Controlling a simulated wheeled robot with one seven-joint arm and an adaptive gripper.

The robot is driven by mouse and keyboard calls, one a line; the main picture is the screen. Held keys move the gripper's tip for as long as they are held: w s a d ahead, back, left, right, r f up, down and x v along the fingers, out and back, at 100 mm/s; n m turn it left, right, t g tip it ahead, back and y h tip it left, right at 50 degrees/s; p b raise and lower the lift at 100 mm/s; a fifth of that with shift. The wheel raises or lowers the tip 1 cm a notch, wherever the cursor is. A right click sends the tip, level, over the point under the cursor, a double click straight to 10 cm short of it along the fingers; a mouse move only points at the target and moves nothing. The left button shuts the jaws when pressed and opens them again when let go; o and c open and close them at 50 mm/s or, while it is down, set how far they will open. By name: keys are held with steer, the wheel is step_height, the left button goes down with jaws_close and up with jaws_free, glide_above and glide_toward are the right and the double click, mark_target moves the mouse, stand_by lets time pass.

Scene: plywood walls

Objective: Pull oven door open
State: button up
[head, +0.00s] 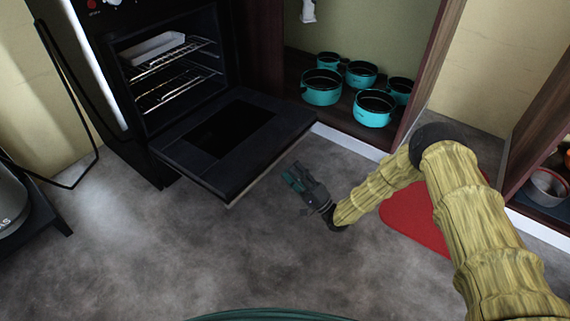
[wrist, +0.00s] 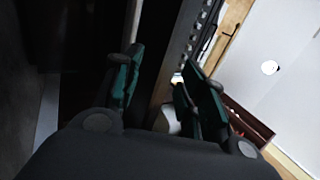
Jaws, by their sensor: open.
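The black oven (head: 165,60) stands at the upper left in the head view. Its door (head: 180,153) is swung down and lies about level, with a dark window in it, and the oven inside shows. My gripper (head: 290,176) is open, just right of the door's front right corner and apart from it in the head view. The wrist view shows the two green-padded fingers (wrist: 165,80) spread, with dark surfaces behind them that I cannot name for sure. No handle can be made out on the door.
Wire racks (head: 172,75) and a pale tray (head: 152,48) are inside the oven. Teal pots (head: 321,88) stand in an open cabinet to the right. A red mat (head: 405,215) lies under my arm. A dark-framed stand (head: 40,215) is at left. Floor in front of the door is clear.

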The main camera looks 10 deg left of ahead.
steer(key=shift+v, duration=0.75)
steer(key=shift+c, duration=0.2)
steer(key=c, duration=0.3)
steer(key=shift+f+m+t+h, duration=0.2)
steer(key=shift+m+t+h, duration=0.3)
steer(key=c, duration=0.4)
steer(key=f+m+h, duration=0.1)
steer(key=m, duration=0.1)
steer(key=f+m+t+h, duration=0.1)
steer(key=m+h, duration=0.1)
steer(key=d+f+m+t+h, duration=0.1)
steer(key=m+h, duration=0.1)
steer(key=shift+s, duration=0.1)
jaws_close()
steer(key=s+a+r+m+g+h+p, duration=0.1)
steer(key=s+a+r+m+g+h, duration=0.1)
steer(key=s+m+g, duration=0.35)
steer(key=s+a+r+m+g+h, duration=0.1)
steer(key=s+r+m+g+h, duration=0.1)
steer(key=s+m, duration=0.55)
steer(key=w+a+f+n+b, duration=0.2)
steer(key=a+f+b, duration=0.25)
steer(key=a, duration=0.35)
steer(key=shift+w+a+r+b, duration=0.15)
steer(key=shift+r+b, duration=0.4)
steer(key=shift+r, duration=0.7)
steer(key=shift+s+a+r+b, duration=0.15)
steer(key=shift+r+b, duration=0.35)
steer(key=shift+r, duration=0.8)
